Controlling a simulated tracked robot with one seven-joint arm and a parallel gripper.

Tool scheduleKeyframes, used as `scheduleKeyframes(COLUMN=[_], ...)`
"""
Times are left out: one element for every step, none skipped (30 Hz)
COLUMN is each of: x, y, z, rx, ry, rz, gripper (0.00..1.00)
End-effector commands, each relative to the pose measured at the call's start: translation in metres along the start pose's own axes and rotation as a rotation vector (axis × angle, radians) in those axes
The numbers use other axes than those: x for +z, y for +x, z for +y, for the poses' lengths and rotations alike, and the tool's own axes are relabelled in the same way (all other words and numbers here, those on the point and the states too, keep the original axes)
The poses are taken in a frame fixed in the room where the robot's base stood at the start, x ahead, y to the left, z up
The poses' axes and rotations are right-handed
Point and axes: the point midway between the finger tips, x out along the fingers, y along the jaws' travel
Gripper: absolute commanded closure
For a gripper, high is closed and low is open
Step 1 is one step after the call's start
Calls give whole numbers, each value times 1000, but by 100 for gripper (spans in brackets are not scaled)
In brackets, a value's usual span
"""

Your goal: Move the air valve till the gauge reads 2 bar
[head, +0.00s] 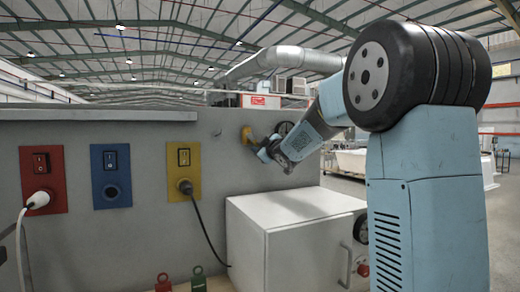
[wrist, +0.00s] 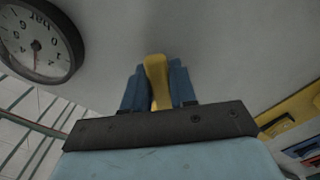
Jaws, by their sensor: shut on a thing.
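The yellow air valve handle (wrist: 157,72) sits between the two blue fingers of my gripper (wrist: 158,88) in the wrist view. The fingers are shut on it. In the head view the yellow valve (head: 247,134) shows on the grey wall, with my gripper (head: 266,152) against it and hiding part of it. The round gauge (wrist: 38,42) is at the upper left of the wrist view, turned upside down and cut by the edge. Its needle is too small to read exactly. In the head view the gauge (head: 283,128) is seen edge-on behind my arm.
Red (head: 44,178), blue (head: 111,176) and yellow (head: 184,170) switch panels are on the wall at left; cables leave the red and yellow ones. A white cabinet (head: 295,240) stands below the valve. Two small weight-like objects, red and green (head: 198,279), stand at the bottom.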

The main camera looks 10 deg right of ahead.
Motion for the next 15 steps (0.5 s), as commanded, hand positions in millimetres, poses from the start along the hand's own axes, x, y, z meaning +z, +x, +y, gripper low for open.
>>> scheduleKeyframes(x=[0, 0, 0, 0, 0, 0, 0, 0, 0, 0, 0, 0, 0, 0, 0], y=[0, 0, 0, 0, 0, 0, 0, 0, 0, 0, 0, 0, 0, 0, 0], z=[0, 0, 0, 0, 0, 0, 0, 0, 0, 0, 0, 0, 1, 2, 4], rx=[0, 0, 0, 0, -1, -1, -1, -1, -1, -1, -1, -1, -1, -1, -1], ry=[0, 0, -1, -1, -1, -1, -1, -1, -1, -1, -2, -9, -20, -37, -66], rz=[0, 0, 0, 0, -1, -1, -1, -1, -1, -1, -1, -1, -1, -1, -1], gripper=[100, 100, 100, 100, 100, 100, 100, 100, 100, 100, 100, 100, 100, 100, 100])
